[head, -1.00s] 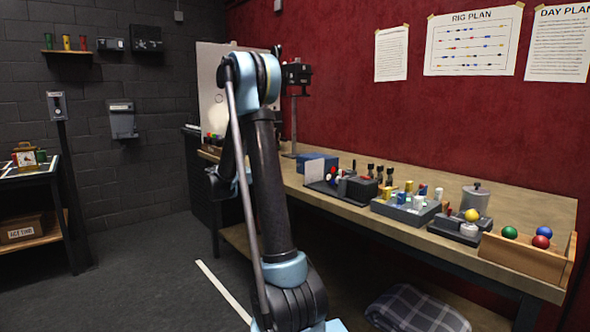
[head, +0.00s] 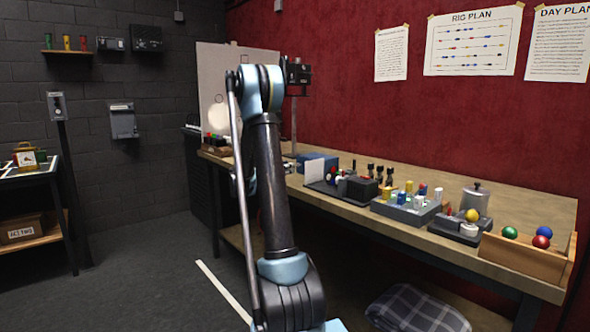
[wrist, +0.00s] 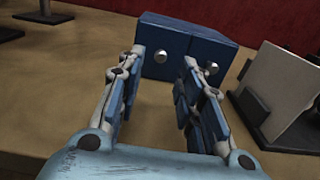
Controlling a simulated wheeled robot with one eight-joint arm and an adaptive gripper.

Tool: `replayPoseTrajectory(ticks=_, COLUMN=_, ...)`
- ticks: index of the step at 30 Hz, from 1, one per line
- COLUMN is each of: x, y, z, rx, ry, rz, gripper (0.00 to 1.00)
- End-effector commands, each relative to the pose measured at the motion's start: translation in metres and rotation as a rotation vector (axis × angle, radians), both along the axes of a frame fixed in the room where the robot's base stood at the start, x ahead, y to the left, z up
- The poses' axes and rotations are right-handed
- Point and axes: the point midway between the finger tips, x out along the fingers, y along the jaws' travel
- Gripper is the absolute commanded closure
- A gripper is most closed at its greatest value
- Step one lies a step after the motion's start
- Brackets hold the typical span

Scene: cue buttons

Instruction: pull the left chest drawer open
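The blue chest (wrist: 200,32) stands on the workbench. Its front holds two drawers side by side, each with a round silver knob. The left drawer (wrist: 165,70) looks flush with the chest front. Its knob (wrist: 160,57) shows between the fingertips of my gripper (wrist: 164,58), which is open and faces the chest front. I cannot tell whether either finger touches the knob. The right drawer's knob (wrist: 211,68) is just right of the right fingertip.
A white card in a dark stand (wrist: 270,90) is close to the right of the chest. Dark stand bases (wrist: 43,14) are at the far left. Bare bench top (wrist: 60,75) lies left of my gripper. A grey block with coloured pegs (head: 405,208) stands farther right.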

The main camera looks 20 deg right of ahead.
Motion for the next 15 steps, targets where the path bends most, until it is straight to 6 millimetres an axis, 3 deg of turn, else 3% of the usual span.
replayPoseTrajectory(ticks=6, x=0.012, y=-0.035, z=0.000, rx=0.000, ry=0.000, rz=-0.002, gripper=0.66)
replayPoseTrajectory(ticks=15, x=0.020, y=-0.056, z=0.000, rx=0.000, ry=0.000, rz=0.000, gripper=0.66)
